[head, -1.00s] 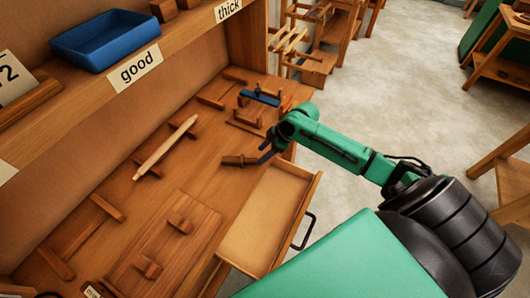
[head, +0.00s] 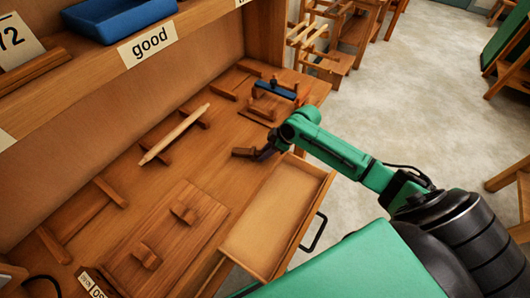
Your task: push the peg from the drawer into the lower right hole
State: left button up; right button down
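My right gripper (head: 264,153) reaches over the bench from the right, just beyond the far end of the open drawer (head: 265,249). Its dark fingers appear shut on a short brown wooden peg (head: 243,152), which sticks out to the left and looks roughly level. The peg is above or close to the bench top; I cannot tell the gap. The drawer's visible floor is bare. I cannot make out the lower right hole. My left gripper is not in view.
A pale rolling-pin-like rod (head: 174,134) lies across supports on the bench. A wooden board with two blocks (head: 166,240) lies left of the drawer. A blue-topped tool (head: 275,90) stands at the far end. A shelf with a blue tray (head: 117,17) overhangs the back.

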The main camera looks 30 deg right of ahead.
jog(key=shift+r+p, duration=3.05)
jog(key=shift+r, duration=0.05)
jog(key=shift+f, duration=0.1)
